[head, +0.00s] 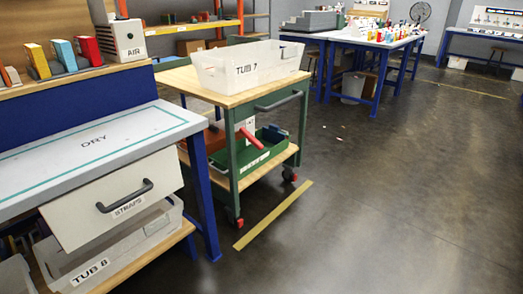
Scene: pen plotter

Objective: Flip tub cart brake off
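The tub cart (235,135) stands in the middle left of the head view, with a green frame, a wooden top and a lower wooden shelf. A red lever (251,138) shows on its side, slanting down to the right, near a small white plate. I cannot read any brake marking at this size. The cart has casters with red parts, one at the near corner (234,217) and one farther back (289,175). A white tub labelled TUB 7 (250,66) sits on the cart top. Neither of my grippers is in view.
A dark push handle (278,101) runs along the cart's right side. A blue-legged workbench (95,143) with a STRAPS drawer (120,198) stands close on the left. A yellow floor strip (272,215) lies beside the cart.

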